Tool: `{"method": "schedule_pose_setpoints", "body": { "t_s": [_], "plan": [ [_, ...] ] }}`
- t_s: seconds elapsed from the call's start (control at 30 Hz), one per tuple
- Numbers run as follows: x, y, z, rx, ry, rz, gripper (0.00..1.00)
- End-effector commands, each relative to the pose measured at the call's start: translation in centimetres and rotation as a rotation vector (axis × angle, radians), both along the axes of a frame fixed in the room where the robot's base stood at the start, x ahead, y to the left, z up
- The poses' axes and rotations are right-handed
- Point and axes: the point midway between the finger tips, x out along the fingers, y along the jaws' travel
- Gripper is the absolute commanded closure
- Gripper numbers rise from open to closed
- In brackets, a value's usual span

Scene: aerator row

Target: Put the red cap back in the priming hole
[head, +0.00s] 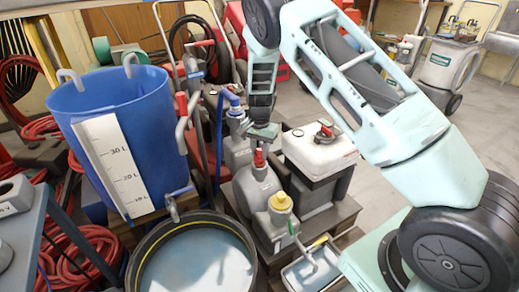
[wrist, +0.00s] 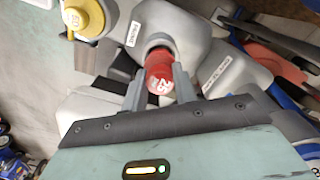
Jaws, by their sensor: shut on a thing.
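My gripper (head: 260,146) points down over the grey pump body (head: 256,190) in the head view. It is shut on the red cap (head: 259,158). In the wrist view the red cap (wrist: 159,82) sits between the two grey fingers, with white marking on its end. Beyond the cap is the neck of the grey pump body (wrist: 185,32), with a dark ring around the priming hole (wrist: 158,42). The cap is in line with the neck and touches it or is very close. Whether it is seated I cannot tell, because cap and fingers hide the hole.
A yellow cap (head: 280,201) stands on the pump's front right. A white tank (head: 318,150) is close on the right. A blue graduated barrel (head: 115,135) stands left, and a round black-rimmed tub (head: 150,240) is in front. Open floor (head: 405,215) lies to the right.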

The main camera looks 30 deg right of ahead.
Motion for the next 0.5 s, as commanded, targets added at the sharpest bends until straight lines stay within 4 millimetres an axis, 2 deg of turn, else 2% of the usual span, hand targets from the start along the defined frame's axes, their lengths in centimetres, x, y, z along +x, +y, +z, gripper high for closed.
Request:
{"method": "schedule_pose_setpoints", "body": {
  "t_s": [0.5],
  "plan": [
    [0.0,0.0,-1.3,0.0,0.0,0.0,0.98]
  ]
}}
